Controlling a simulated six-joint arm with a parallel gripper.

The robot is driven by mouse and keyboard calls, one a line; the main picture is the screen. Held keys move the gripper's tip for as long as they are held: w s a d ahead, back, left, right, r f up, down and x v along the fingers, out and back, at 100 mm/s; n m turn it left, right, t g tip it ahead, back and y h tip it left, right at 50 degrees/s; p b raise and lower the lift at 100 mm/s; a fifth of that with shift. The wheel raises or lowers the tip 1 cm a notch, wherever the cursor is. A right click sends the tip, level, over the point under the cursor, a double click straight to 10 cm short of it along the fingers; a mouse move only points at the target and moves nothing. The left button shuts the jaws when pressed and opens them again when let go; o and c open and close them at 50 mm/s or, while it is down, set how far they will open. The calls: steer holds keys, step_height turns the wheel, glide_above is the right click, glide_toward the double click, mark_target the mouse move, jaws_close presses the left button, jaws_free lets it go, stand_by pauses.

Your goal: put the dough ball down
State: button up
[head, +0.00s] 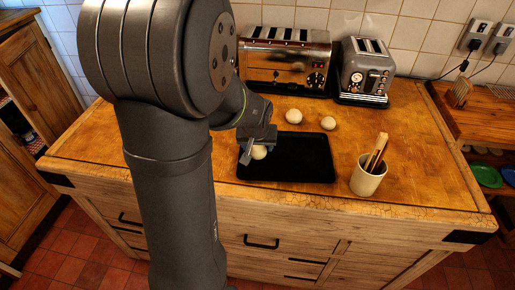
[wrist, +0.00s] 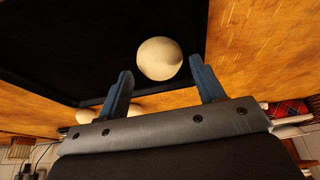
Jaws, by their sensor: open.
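A pale, round dough ball (head: 259,153) is at the left end of the black tray (head: 305,160), just below my gripper (head: 257,146). In the wrist view the dough ball (wrist: 159,59) shows against the dark tray (wrist: 60,45), between and slightly beyond the tips of my two blue fingers (wrist: 161,66). The fingers are spread, with a gap on each side of the ball. The ball looks to be resting on the tray. The gripper body partly hides it in the head view.
Two more dough balls (head: 293,116) (head: 328,123) lie on the wooden counter behind the tray. A cup of utensils (head: 368,177) stands right of the tray. Two toasters (head: 285,62) (head: 364,72) stand at the back wall. The counter's front left is partly hidden by my arm.

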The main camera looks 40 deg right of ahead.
mark_target(258, 148)
steer(key=v, duration=0.9)
steer(key=shift+w+f, duration=0.1)
steer(key=x, duration=1.2)
steer(key=shift+f, duration=0.1)
steer(key=shift+r, duration=0.25)
